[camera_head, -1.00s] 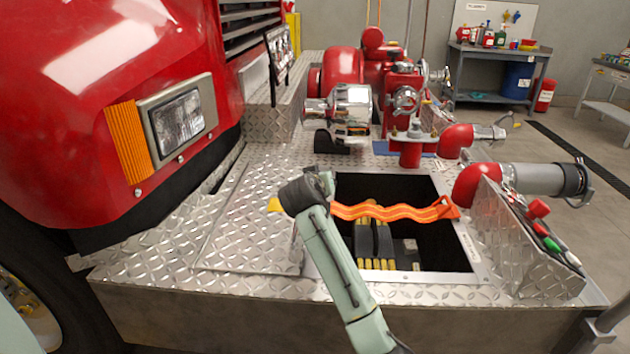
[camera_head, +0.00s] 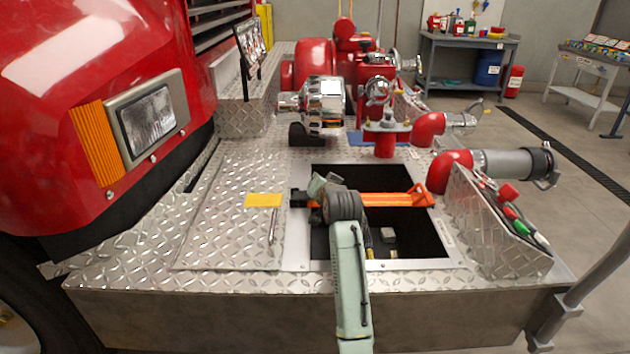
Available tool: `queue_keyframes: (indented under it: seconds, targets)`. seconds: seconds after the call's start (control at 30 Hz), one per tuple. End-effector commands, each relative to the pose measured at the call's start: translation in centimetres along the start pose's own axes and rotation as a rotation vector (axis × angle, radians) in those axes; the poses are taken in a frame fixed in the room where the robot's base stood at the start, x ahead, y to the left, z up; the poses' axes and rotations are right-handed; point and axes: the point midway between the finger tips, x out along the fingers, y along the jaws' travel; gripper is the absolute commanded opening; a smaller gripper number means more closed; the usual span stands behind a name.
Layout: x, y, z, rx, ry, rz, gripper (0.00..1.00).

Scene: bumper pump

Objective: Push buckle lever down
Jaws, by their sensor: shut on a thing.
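An orange strap (camera_head: 397,199) runs straight across the open deck compartment to an orange end fitting on its right rim. At the left rim sits the dark buckle (camera_head: 299,198), at the strap's left end. My gripper (camera_head: 318,186) is at the buckle, over the left part of the opening. It is shut on the buckle lever, though my dark wrist joint and arm cover much of the contact. The lever's exact angle cannot be made out.
The compartment (camera_head: 445,258) is open, with a dark interior. A yellow patch (camera_head: 263,200) and a thin metal handle (camera_head: 272,227) lie on the tread-plate cover at left. Red pump piping (camera_head: 385,140) stands behind. A lever panel (camera_head: 505,225) stands at right.

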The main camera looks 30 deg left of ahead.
Motion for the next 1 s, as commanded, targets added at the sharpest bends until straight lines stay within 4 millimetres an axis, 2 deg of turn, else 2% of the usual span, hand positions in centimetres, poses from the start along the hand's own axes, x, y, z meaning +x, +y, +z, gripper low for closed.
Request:
queue_keyframes:
  seconds: [0.23,0.7,0.73,1.0]
  targets:
    - [0.08,0.16,0.17,0.062,0.001,-0.033,0.00]
    - [0.12,0.30,0.21,0.075,0.000,-0.038,0.00]
    - [0.12,0.30,0.21,0.074,0.000,-0.038,0.12]
    - [0.12,0.41,0.22,0.074,0.000,-0.035,0.30]
